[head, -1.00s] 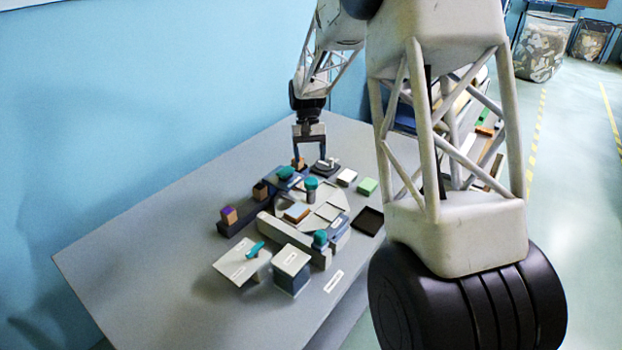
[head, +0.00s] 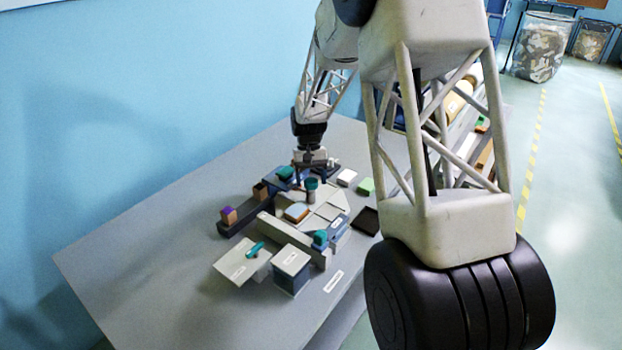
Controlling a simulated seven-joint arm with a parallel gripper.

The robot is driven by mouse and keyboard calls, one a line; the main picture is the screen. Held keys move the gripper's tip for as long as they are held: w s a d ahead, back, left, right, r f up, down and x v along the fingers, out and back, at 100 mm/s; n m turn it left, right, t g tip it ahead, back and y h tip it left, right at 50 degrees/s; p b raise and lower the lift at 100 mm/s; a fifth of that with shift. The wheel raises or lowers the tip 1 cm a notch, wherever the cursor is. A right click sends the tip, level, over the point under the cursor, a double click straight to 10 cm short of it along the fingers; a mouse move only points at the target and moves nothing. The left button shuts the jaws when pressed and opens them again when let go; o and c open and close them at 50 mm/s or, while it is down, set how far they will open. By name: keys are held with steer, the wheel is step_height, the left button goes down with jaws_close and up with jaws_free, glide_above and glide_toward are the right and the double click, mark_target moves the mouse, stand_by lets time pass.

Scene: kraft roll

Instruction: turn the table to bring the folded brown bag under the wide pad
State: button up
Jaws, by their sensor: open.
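The round cream turntable (head: 331,204) lies in the middle of the grey table, divided into sections by lines. A small brown block-like piece with a pale top (head: 297,212) lies on its left part; it may be the folded brown bag, but it is too small to be sure. A teal-topped post (head: 311,184) stands at the disc, with another teal top (head: 285,173) behind it to the left. I cannot tell which part is the wide pad. My gripper (head: 312,178) is open, pointing down at the disc's far edge; its fingertips are partly hidden among the parts there.
A pale beam (head: 290,239) runs along the disc's near left side. A dark rail (head: 236,221) with small blocks is left. A green block (head: 366,187) and dark tray (head: 367,220) are right. The table's left is clear.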

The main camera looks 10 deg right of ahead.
steer(key=c, duration=1.3)
steer(key=shift+o, duration=0.2)
steer(key=shift+m+y, duration=0.3)
steer(key=shift+m, duration=0.6)
steer(key=shift+d+r+m+y, duration=0.1)
steer(key=shift+m+y, duration=0.5)
steer(key=shift+m, duration=1)
steer(key=shift+m+t+y, duration=0.6)
steer(key=shift+m, duration=1.3)
steer(key=shift+s+d+m+t+y, duration=0.1)
steer(key=shift+m+t+y, duration=0.25)
steer(key=shift+m, duration=0.75)
steer(key=shift+m+t+y, duration=0.25)
steer(key=shift+m+t, duration=0.1)
steer(key=shift+m, duration=0.75)
steer(key=shift+m+t, duration=0.7)
steer(key=shift+m, duration=1.4)
